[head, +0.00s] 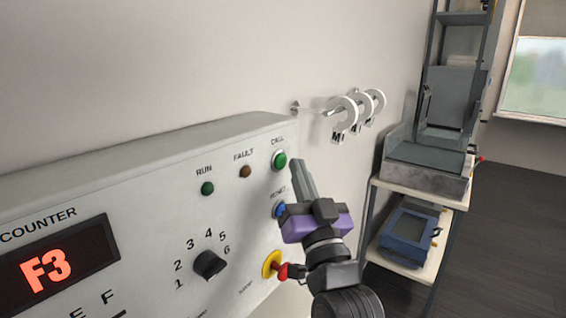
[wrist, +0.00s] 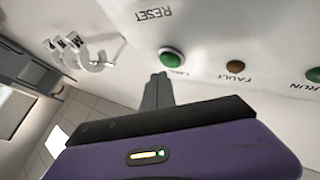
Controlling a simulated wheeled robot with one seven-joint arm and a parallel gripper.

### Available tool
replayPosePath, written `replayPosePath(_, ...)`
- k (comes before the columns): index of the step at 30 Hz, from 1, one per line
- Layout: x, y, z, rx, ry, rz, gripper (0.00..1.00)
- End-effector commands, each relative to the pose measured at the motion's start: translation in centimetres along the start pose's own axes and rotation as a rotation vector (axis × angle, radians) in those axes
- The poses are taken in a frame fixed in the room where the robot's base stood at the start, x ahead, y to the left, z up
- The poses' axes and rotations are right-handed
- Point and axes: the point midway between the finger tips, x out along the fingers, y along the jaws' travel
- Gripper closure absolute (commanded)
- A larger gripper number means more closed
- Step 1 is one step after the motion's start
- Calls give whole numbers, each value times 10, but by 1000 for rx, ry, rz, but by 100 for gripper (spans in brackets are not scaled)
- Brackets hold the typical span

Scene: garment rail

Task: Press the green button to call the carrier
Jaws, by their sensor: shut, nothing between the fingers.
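The green button (head: 280,160) labelled CALL sits at the upper right of the pale control panel in the head view. It also shows in the wrist view (wrist: 171,57), just beyond my fingertips. My gripper (head: 298,164) is shut and empty, its fingers pointing up toward the panel. In the head view its tips appear just right of the green button. In the wrist view the shut fingertips (wrist: 158,76) lie close to the button's lower left edge. I cannot tell whether they touch it. The button's face is in full view in the head view.
A blue RESET button (head: 279,210) is partly hidden behind my gripper. A red and yellow knob (head: 271,264) sits below it. The RUN lamp (head: 207,188), FAULT lamp (head: 245,171) and a dial (head: 209,264) are leftward. White hooks (head: 346,110) hang on the wall; a shelf rack (head: 424,187) stands right.

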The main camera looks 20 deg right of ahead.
Motion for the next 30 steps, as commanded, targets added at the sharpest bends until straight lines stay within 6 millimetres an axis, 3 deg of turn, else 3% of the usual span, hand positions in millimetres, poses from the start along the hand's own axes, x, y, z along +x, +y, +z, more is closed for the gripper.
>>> replayPosePath(30,7,-5,5,0,0,0,100)
